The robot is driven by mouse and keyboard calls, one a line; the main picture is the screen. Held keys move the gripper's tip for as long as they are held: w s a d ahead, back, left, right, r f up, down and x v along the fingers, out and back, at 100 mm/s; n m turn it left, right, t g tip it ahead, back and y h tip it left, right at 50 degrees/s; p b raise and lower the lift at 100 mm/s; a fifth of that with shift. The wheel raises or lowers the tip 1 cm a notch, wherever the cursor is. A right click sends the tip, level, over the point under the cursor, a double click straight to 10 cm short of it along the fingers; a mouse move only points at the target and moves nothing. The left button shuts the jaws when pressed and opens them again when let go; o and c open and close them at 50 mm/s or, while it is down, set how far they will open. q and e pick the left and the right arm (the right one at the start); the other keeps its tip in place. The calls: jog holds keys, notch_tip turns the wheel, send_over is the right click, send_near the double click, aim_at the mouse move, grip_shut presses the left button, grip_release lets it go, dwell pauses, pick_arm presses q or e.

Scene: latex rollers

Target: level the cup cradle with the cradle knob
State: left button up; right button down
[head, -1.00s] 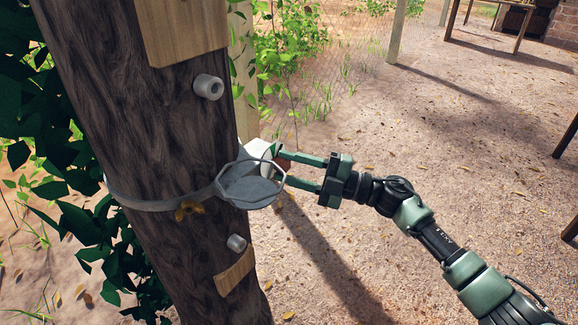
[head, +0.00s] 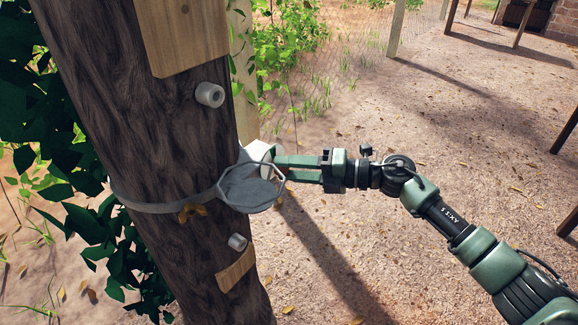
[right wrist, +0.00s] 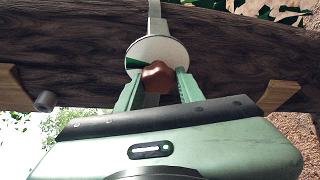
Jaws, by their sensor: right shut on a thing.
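The cup cradle (head: 252,188), a grey wire ring with a grey dish, sticks out from a metal band (head: 160,208) around the trunk. I cannot tell whether it is level. A white round disc (right wrist: 160,50) sits at the band in the right wrist view, with the reddish-brown cradle knob (right wrist: 158,77) in front of it. My right gripper (right wrist: 158,84) is shut on the knob, one green finger on each side. In the head view my right gripper (head: 278,170) reaches in from the right, and its fingers hide the knob. My left gripper is not in view.
The dark tree trunk (head: 150,130) leans across the left. A wooden panel (head: 182,35), an upper grey spout (head: 209,94), a lower spout (head: 237,242) and a small wooden piece (head: 236,269) are on it. Open ground lies to the right.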

dwell(0.5)
jog(key=c, duration=0.9)
grip_release()
jog(key=shift+d, duration=0.1)
jog(key=v, duration=0.7)
jog(key=shift+s+d+r, duration=0.1)
jog(key=shift+d, duration=0.25)
jog(key=shift+a, duration=0.1)
